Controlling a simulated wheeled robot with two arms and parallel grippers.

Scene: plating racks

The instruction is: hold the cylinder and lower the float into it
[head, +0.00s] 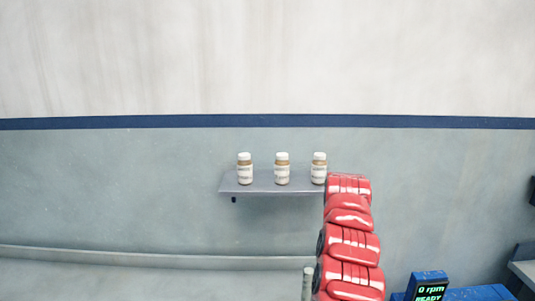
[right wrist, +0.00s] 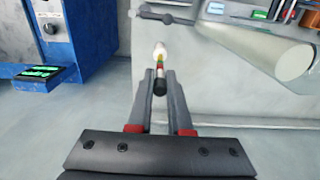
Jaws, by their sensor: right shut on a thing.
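My right gripper (right wrist: 159,76) shows in the right wrist view with its two grey fingers close together. It is shut on the float (right wrist: 159,60), a slim piece with a white rounded end, yellow, green and red bands and a black end. The float is held clear of other things in that view. A pale, wide tube (right wrist: 255,47) with a round end lies across the upper right of that view; I cannot tell whether it is the cylinder. My left gripper is not in view. The right gripper does not show in the head view.
Three white-capped jars (head: 282,169) stand on a grey wall shelf (head: 262,188). A blue device (head: 430,279) with a green display is at lower right. A dark rod (right wrist: 165,17) is near the top of the right wrist view, and small coloured items (right wrist: 284,11) are at upper right.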

